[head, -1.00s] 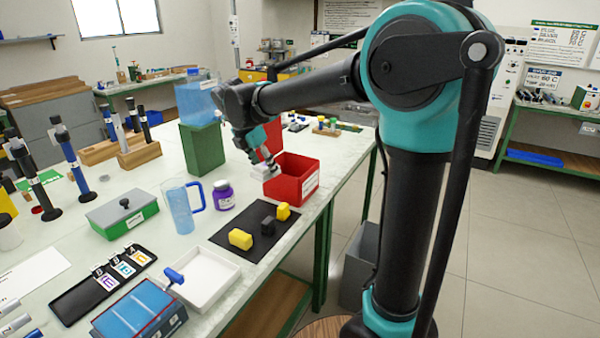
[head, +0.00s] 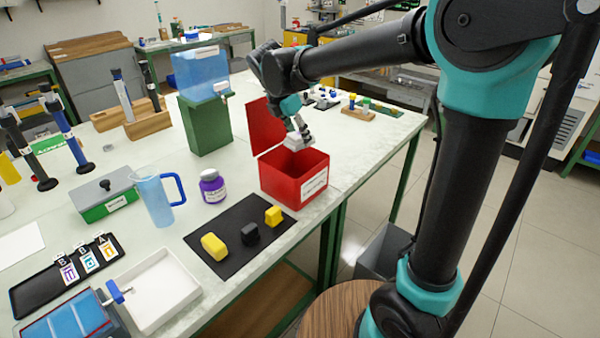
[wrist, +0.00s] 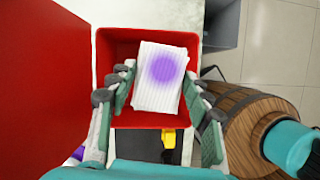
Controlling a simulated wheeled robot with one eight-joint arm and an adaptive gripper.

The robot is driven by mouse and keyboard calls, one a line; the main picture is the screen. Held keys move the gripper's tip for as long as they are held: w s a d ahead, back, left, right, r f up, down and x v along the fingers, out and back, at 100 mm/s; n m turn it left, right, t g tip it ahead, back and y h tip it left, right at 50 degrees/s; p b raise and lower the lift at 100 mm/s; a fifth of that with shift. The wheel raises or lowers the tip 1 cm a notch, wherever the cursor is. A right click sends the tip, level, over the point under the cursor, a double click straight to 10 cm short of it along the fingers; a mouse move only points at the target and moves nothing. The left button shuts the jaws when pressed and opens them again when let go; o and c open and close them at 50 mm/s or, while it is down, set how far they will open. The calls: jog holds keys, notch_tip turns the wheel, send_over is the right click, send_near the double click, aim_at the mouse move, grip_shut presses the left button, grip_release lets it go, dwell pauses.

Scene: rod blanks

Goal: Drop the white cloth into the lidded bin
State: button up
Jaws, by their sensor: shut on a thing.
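The white cloth (wrist: 145,100) has a purple stain and shows between my fingers in the wrist view. My gripper (wrist: 158,88) is shut on it, one finger on each side. The lidded bin (head: 308,192) is a red box on the table, its lid (head: 264,126) standing open at the back left. In the wrist view the cloth is over the bin's opening, inside the outline of its red walls (wrist: 120,44), with the open lid (wrist: 42,90) on the left. In the head view my gripper (head: 297,142) is above the bin; the cloth's height over the floor is unclear.
A black mat (head: 227,262) with yellow and dark blocks lies in front of the bin. A grey container (head: 385,250) stands on the floor.

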jog(key=shift+f, duration=2.7)
jog(key=o, duration=1.2)
jog(key=shift+o, duration=0.2)
jog(key=v, duration=1.2)
